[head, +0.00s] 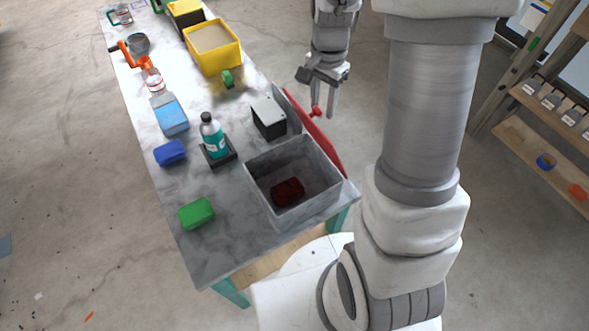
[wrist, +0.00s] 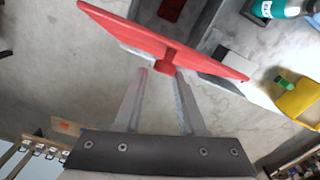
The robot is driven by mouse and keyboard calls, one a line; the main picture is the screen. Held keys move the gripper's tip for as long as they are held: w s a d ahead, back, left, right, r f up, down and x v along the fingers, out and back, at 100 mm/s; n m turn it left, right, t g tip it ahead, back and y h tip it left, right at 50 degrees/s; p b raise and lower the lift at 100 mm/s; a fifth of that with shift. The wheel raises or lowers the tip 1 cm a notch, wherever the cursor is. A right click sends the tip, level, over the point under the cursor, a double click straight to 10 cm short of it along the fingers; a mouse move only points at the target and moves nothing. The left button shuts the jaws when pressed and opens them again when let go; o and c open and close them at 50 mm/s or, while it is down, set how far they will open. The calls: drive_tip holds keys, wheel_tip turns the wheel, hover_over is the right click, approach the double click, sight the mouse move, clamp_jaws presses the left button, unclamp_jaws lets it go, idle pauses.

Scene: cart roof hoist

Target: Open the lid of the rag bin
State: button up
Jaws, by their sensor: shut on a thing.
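The rag bin (head: 304,208) is a grey open-topped box at the near right end of the bench, with a dark red rag (head: 288,191) inside. Its red lid (head: 328,151) stands raised along the bin's right side, seen nearly edge-on, leaving the opening uncovered. In the wrist view the lid (wrist: 210,65) crosses the top as a slanting red panel. My gripper (head: 322,108) is on the outer side of the lid. Its fingers (wrist: 160,75) are shut on the lid's small red knob (wrist: 168,67). The rag also shows in the wrist view (wrist: 171,9).
Beside the bin are a dark box with a grey top (head: 269,117), a teal bottle (head: 212,136) in a black holder, a green block (head: 196,213) and a blue block (head: 170,153). A yellow bin (head: 214,50) stands farther back.

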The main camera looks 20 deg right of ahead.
drive_tip(key=shift+s+d, duration=0.15)
drive_tip(key=shift+w+d, duration=0.25)
drive_tip(key=shift+d, duration=0.6)
drive_tip(key=shift+w+d, duration=0.25)
drive_tip(key=shift+d, duration=0.55)
drive_tip(key=shift+w+d, duration=0.25)
drive_tip(key=shift+d, duration=0.6)
drive_tip(key=shift+w+d+f+b, duration=0.1)
drive_tip(key=shift+w+d+f, duration=0.1)
drive_tip(key=shift+d, duration=0.5)
drive_tip(key=shift+w+d+f+b, duration=0.1)
drive_tip(key=shift+w+d+f, duration=0.05)
drive_tip(key=shift+d, duration=0.6)
drive_tip(key=shift+w+d+f+b, duration=0.1)
drive_tip(key=shift+w+d+f, duration=0.1)
drive_tip(key=shift+d, duration=0.5)
drive_tip(key=shift+w+d, duration=0.1)
drive_tip(key=shift+d, duration=0.1)
drive_tip(key=shift+c, duration=0.4)
drive_tip(key=shift+d, duration=0.2)
clamp_jaws()
drive_tip(key=shift+w, duration=0.1)
drive_tip(key=shift+r, duration=0.1)
